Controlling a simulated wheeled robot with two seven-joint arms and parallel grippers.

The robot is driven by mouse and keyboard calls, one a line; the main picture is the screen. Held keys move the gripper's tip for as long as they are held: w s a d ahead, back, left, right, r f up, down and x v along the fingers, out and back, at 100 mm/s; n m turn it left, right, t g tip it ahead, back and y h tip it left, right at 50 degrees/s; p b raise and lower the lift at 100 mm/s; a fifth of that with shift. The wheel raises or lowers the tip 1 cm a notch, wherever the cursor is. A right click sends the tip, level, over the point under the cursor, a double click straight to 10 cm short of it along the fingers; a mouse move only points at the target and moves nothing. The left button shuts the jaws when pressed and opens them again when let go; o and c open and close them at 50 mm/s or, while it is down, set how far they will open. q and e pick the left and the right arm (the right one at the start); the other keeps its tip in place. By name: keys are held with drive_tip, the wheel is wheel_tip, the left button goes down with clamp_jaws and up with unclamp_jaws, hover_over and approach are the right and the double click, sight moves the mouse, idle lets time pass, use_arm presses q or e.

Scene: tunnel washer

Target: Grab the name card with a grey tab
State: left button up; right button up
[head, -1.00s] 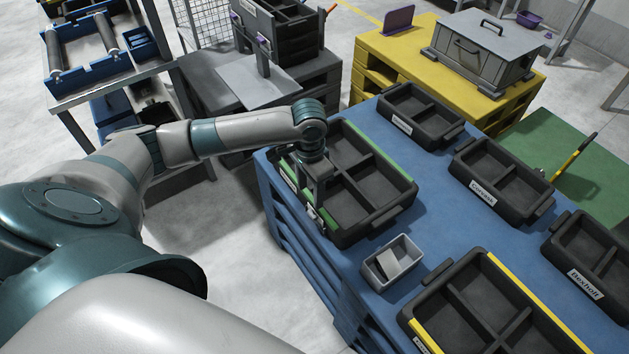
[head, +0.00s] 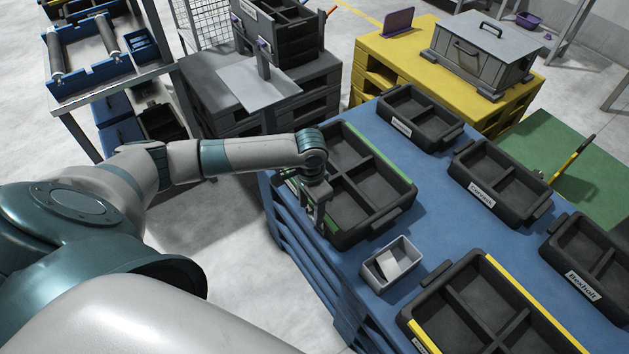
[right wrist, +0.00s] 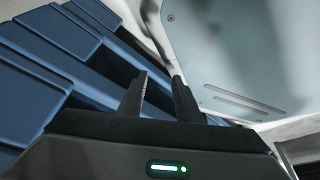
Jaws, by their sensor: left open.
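A small grey box (head: 377,282) on the blue table holds white and grey pieces (head: 398,259). I cannot make out a grey tab on a name card. My left gripper (head: 317,222) is open and points down at the near-left side of the green-edged black tray (head: 389,212), left of and beyond the grey box. The arm and gripper cover part of the tray's front side, so whether they touch is unclear. In the right wrist view, the two dark fingers of my right gripper (right wrist: 160,95) stand apart with nothing seen between them, beside blue slatted structure.
Black trays with white name labels, such as one reading Conwick (head: 481,195), stand on the blue table (head: 420,245). A yellow-edged tray (head: 480,325) is at the front. A yellow pallet stack (head: 400,50) carries a grey case (head: 485,55). Bare table lies between the trays.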

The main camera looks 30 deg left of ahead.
sight(311, 216)
use_arm(q)
wheel_tip(311, 216, down, 3)
drive_tip(key=shift+f, duration=0.1)
use_arm(e)
drive_tip(key=shift+g, duration=0.5)
drive_tip(key=s, duration=0.1)
drive_tip(key=s+d, duration=0.1)
drive_tip(key=s, duration=0.2)
drive_tip(key=shift+s+d+f, duration=0.2)
drive_tip(key=shift+s+f, duration=0.15)
drive_tip(key=shift+f, duration=0.05)
drive_tip(key=shift+w, duration=0.1)
use_arm(q)
drive_tip(key=c, duration=1.1)
use_arm(e)
drive_tip(key=shift+w+r, duration=0.1)
drive_tip(key=shift+w, duration=0.65)
